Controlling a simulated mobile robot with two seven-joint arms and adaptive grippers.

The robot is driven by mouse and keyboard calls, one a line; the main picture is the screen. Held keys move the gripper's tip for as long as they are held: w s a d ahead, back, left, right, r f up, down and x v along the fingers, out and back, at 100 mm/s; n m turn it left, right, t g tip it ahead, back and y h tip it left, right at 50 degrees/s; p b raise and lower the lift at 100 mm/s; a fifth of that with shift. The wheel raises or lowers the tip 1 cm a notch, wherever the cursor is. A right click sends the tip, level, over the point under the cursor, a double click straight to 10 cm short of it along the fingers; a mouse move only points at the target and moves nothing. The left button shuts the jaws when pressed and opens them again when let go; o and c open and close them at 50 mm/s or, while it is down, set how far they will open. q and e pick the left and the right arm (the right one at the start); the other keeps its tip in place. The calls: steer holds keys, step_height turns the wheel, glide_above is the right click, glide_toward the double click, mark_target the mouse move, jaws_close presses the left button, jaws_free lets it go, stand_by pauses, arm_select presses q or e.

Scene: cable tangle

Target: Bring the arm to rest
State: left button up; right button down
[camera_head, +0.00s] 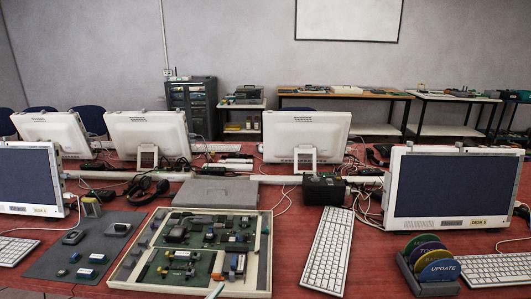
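Neither of my arms nor grippers shows in the head view. In front of me is a red desk (300,228). A shallow light-framed tray (262,288) lies on it left of centre, holding a green circuit board (205,238) with several small parts. A dark mat (48,262) with several small modules lies to its left. No task object is held by anything in view.
A white keyboard (329,250) lies right of the tray. A monitor (452,188) stands at the right, with a disc rack (432,262) before it. A black box (324,189), headphones (147,187) and loose cables lie farther back. Red desk shows between tray and keyboard.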

arm_select(q)
steer(key=s+a+f+n+g+y, duration=0.2)
steer(key=s+a+f, duration=0.2)
steer(key=f, duration=0.4)
steer(key=s+a+f+n+g+y, duration=0.2)
steer(key=s+f, duration=0.3)
steer(key=f, duration=0.4)
steer(key=s+a+f+n+g+y, duration=0.1)
steer(key=s+a+f+g+y, duration=0.1)
steer(key=s+a+f, duration=0.3)
step_height(320, 180, down, 4)
steer(key=shift+s+a+f+n+g+y+p, duration=0.15)
steer(key=shift+s+a+n+g+y+p, duration=0.25)
steer(key=shift+y, duration=0.3)
